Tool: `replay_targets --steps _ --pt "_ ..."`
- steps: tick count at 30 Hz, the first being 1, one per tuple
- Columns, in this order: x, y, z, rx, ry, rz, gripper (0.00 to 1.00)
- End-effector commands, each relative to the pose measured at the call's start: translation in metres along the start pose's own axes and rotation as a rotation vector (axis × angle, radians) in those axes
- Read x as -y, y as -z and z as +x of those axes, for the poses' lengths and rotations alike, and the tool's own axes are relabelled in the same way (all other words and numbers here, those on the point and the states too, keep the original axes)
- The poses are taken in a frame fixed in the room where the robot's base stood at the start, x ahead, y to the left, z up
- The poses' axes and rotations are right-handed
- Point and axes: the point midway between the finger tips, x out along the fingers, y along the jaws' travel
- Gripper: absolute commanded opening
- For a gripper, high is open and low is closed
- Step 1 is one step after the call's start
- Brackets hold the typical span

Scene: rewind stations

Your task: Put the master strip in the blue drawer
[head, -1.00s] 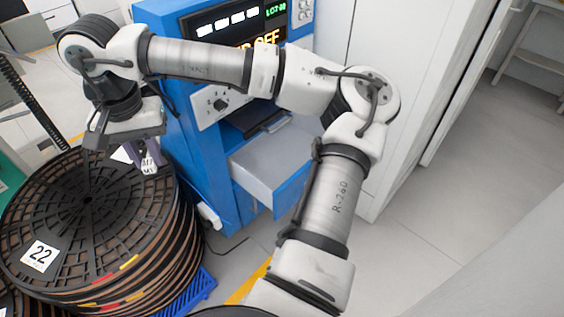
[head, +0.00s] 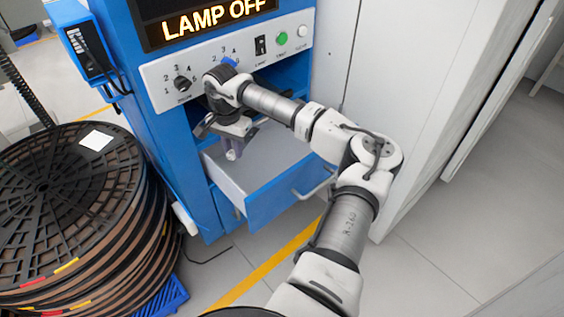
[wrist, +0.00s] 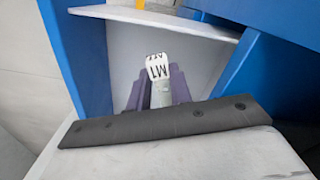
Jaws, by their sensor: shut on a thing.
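My gripper (head: 233,148) has purple fingers, which also show in the wrist view (wrist: 158,92). It is shut on the master strip (wrist: 157,68), a small white piece with a black "M1" marking, held between the fingers. The blue drawer (head: 287,194) is pulled open from the blue machine, with a pale inside and a grey handle. My gripper is over the back left part of the open drawer. The exact height of the strip above the drawer floor is unclear.
The blue machine (head: 165,130) has a knob panel (head: 182,85) and a "LAMP OFF" display (head: 217,18) just above my gripper. A stack of dark reels (head: 80,215) stands at left. A white cabinet (head: 400,75) stands at right.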

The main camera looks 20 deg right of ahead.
Motion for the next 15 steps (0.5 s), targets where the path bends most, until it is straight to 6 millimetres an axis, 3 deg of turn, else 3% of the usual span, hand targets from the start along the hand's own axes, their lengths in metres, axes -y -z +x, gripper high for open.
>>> replay_targets --steps 5,8,15 --pt "-0.001 0.002 0.011 0.003 -0.001 0.008 0.00" --pt "-0.002 0.002 0.028 0.004 -0.001 0.009 0.00" --pt "-0.001 0.001 0.091 0.006 0.000 0.010 0.00"
